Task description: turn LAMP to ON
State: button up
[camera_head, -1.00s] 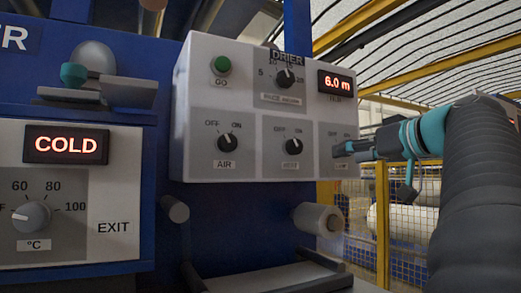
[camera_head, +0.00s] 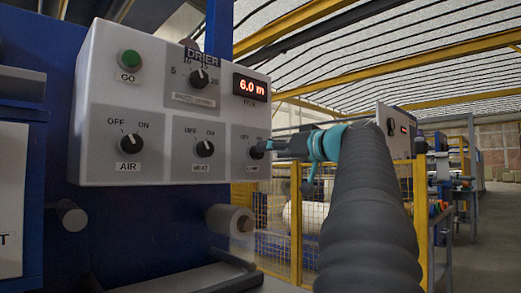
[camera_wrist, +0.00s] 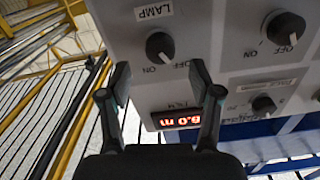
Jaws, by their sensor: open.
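The LAMP knob (camera_head: 257,152) is a small black dial at the lower right of the grey DRIER panel (camera_head: 150,88). In the wrist view the LAMP knob (camera_wrist: 160,46) appears upside down, with OFF and ON printed beside it. Its white mark seems to lean to the OFF side. My gripper (camera_head: 272,149) is just right of the knob in the head view and hides part of its label area. In the wrist view my gripper (camera_wrist: 160,80) is open, its two fingers apart and empty, with the knob beyond the gap between the tips. No contact shows.
The HEAT knob (camera_head: 204,148) and AIR knob (camera_head: 131,144) sit left of LAMP. Above are a length dial (camera_head: 198,78), a green GO button (camera_head: 130,59) and a red 6.0 m display (camera_head: 251,87). A roller end (camera_head: 230,220) juts out below. Yellow fencing (camera_head: 296,225) stands behind.

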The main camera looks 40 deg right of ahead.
jog(key=shift+w+a+p, duration=0.2)
jog(key=shift+w+p, duration=0.15)
jog(key=shift+w, duration=2.2)
jog(key=c, duration=1.1)
